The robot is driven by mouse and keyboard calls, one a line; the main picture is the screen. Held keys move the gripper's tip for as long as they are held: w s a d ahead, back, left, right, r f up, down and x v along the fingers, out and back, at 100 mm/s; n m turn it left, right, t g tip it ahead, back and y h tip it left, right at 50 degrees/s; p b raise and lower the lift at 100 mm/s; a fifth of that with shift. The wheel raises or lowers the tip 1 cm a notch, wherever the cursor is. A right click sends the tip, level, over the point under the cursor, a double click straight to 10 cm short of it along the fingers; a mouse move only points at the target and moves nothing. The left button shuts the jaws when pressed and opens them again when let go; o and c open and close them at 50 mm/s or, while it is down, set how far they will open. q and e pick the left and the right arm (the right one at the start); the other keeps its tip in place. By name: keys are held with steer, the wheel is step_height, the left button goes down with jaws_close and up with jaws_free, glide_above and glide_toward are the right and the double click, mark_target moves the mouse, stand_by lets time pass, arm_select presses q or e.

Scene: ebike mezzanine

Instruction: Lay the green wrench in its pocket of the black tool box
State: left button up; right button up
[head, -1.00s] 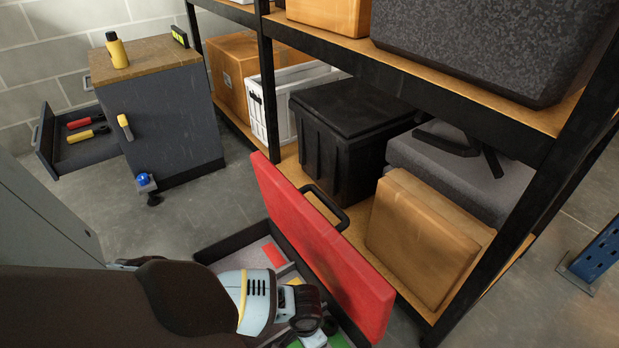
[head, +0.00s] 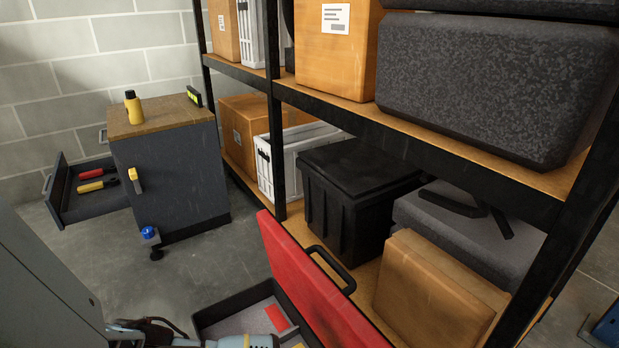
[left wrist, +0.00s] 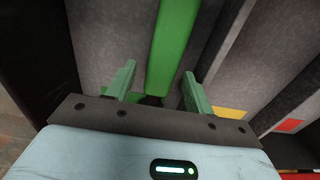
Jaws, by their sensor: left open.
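The black tool box (head: 212,319) lies open at the bottom of the head view, its red lid (head: 310,285) raised with a black handle. In the left wrist view a long bright green bar (left wrist: 165,45), which looks like the green wrench's handle, lies in a grey-lined compartment. My left gripper (left wrist: 159,70) is open, one finger on each side of the bar; I cannot tell whether they touch it. Yellow (left wrist: 230,113) and red (left wrist: 290,126) patches mark neighbouring compartments. My right gripper is not in view.
The shelving rack (head: 345,118) stands close behind the lid, with a black bin (head: 355,190) and a cardboard box (head: 430,290) low down. A grey cabinet (head: 170,180) with an open drawer (head: 90,205) stands at left. Bare floor (head: 215,265) lies between.

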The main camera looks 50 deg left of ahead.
arm_select(q)
step_height(320, 180, up, 12)
steer(key=p, duration=0.6)
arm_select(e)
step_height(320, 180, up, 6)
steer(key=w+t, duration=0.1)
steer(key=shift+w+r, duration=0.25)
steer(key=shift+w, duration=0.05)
